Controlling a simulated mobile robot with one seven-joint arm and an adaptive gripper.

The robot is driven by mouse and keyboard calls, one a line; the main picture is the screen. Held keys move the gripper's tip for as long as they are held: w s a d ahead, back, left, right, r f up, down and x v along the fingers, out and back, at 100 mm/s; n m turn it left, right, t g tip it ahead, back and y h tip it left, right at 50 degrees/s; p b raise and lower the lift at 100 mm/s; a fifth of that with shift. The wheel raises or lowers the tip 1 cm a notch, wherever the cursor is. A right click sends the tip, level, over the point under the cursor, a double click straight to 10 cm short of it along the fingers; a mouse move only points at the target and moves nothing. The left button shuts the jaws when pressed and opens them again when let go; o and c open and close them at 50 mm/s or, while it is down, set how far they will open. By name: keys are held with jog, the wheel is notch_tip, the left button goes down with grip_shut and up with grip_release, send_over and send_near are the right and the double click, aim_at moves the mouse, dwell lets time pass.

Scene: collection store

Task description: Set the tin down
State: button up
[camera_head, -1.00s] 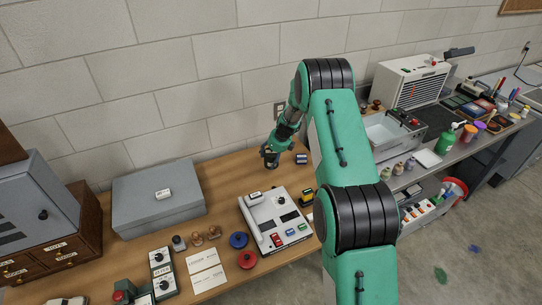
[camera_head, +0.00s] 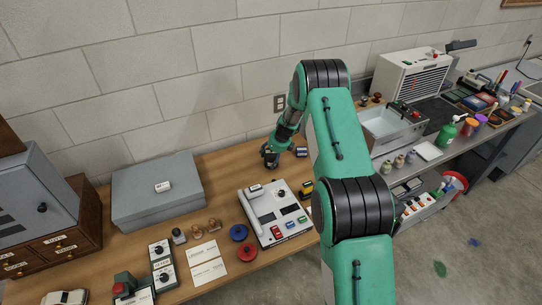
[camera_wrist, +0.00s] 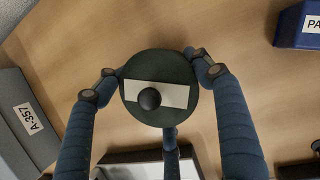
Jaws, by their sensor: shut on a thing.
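The tin (camera_wrist: 160,112) shows from above in the wrist view as a round dark-green thing with a pale label strip and a black knob on top. My gripper (camera_wrist: 155,85) is shut on it, with blue segmented fingers on its left and right sides and another below. In the head view, my gripper (camera_head: 270,155) is small and low over the back of the wooden table (camera_head: 225,170); the tin is mostly hidden there. I cannot tell whether the tin touches the table.
A blue box (camera_head: 301,152) stands just right of my gripper. A grey case (camera_head: 158,195) lies to the left, labelled A-357 in the wrist view. A white device (camera_head: 278,214) with coloured buttons is in front. Bare wood lies between the case and my gripper.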

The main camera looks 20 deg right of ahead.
jog(key=shift+w, duration=0.1)
dwell(0.3)
jog(key=o, duration=2)
jog(key=shift+f, duration=0.15)
jog(key=p+v, duration=0.1)
jog(key=v, duration=1.1)
jog(key=shift+p, duration=0.35)
